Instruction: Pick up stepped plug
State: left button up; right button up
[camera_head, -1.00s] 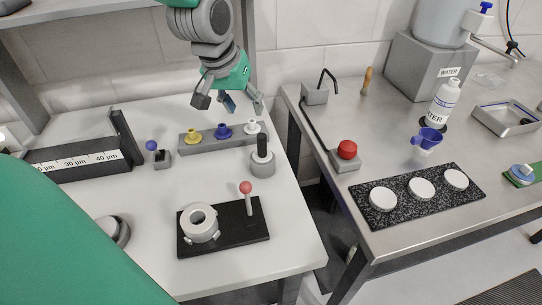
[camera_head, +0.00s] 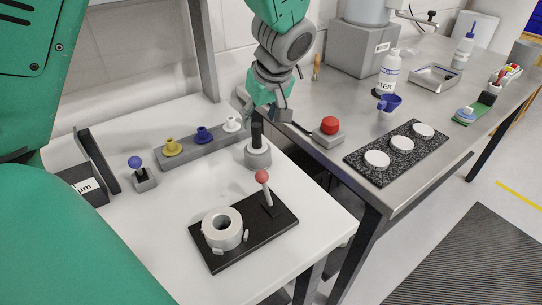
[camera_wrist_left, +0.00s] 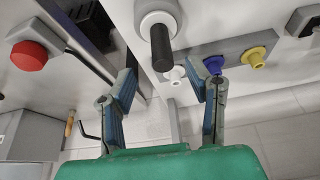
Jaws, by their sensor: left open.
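The stepped plug (camera_head: 258,157) appears to be the grey round piece with an upright black handle. It stands on the white table near its right edge, and in the left wrist view its black handle (camera_wrist_left: 161,48) points toward the camera. My left gripper (camera_head: 262,110) is open and empty, just above and behind the handle's top. In the left wrist view the handle lies between the lines of the two spread fingers (camera_wrist_left: 168,88), beyond their tips, with no visible contact. My right gripper is not in view.
A grey rack (camera_head: 190,155) with yellow, blue and white pegs stands close left of the plug. A black plate (camera_head: 262,236) with a grey ring (camera_head: 222,229) and red-knobbed lever (camera_head: 264,185) lies in front. A red button (camera_head: 330,126) is on the steel bench to the right.

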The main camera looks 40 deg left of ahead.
aim_at(255, 136)
pick_arm(q)
jog(key=shift+x, duration=1.05)
jog(key=x, duration=0.4)
jog(key=shift+d+f, duration=0.15)
jog(key=shift+f, duration=0.15)
jog(key=shift+a+f, duration=0.2)
jog(key=shift+f, duration=0.05)
jog(key=shift+a, duration=0.15)
jog(key=shift+c, duration=1.3)
grip_shut()
